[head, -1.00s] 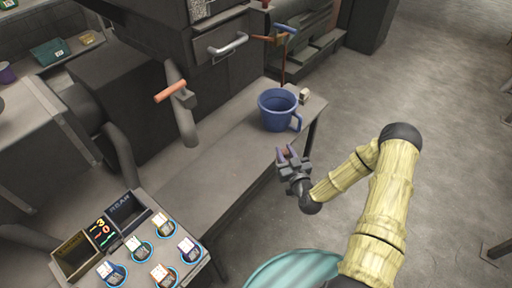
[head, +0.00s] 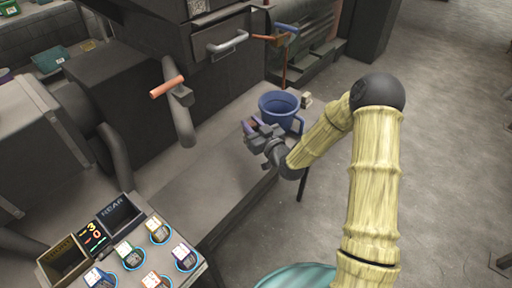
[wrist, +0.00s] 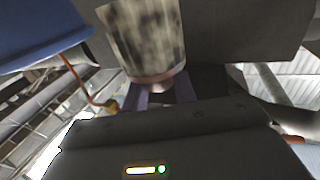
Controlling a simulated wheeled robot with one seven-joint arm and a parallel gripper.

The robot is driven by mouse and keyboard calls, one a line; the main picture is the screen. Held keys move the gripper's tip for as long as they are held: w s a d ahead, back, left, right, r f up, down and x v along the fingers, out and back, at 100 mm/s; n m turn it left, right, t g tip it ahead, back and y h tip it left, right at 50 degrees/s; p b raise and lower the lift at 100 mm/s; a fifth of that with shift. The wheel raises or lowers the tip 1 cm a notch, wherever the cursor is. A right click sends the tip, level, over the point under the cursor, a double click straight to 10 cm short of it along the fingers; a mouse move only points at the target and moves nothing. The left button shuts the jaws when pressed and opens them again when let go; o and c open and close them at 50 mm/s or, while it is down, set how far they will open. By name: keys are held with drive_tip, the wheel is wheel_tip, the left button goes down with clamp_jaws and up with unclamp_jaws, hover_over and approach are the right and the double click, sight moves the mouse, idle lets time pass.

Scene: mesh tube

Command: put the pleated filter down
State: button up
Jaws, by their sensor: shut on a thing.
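My gripper (head: 251,127) is shut on the pleated filter. It is above the grey bench (head: 196,186), just left of the blue mug in the head view. In the wrist view the pleated filter (wrist: 146,38) is a pale, dark-streaked cylinder with a copper-coloured end, held between the purple fingers of my gripper (wrist: 160,92). Its far end is cut off by the top of that view. In the head view the filter is mostly hidden by the fingers. I cannot tell whether it touches the bench.
A blue mug (head: 276,104) stands on the bench, with a small pale block (head: 306,101) behind it. An orange-handled lever (head: 170,88) rises at the left. A panel (head: 137,256) with bins and several round-based items is at lower left. The bench middle is clear.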

drive_tip(key=shift+f+p, duration=0.45)
drive_tip(key=shift+f, duration=2.45)
drive_tip(key=shift+f+p, duration=0.35)
drive_tip(key=shift+f, duration=1.75)
drive_tip(key=shift+f, duration=0.2)
drive_tip(key=o, duration=1)
drive_tip(key=shift+r, duration=0.1)
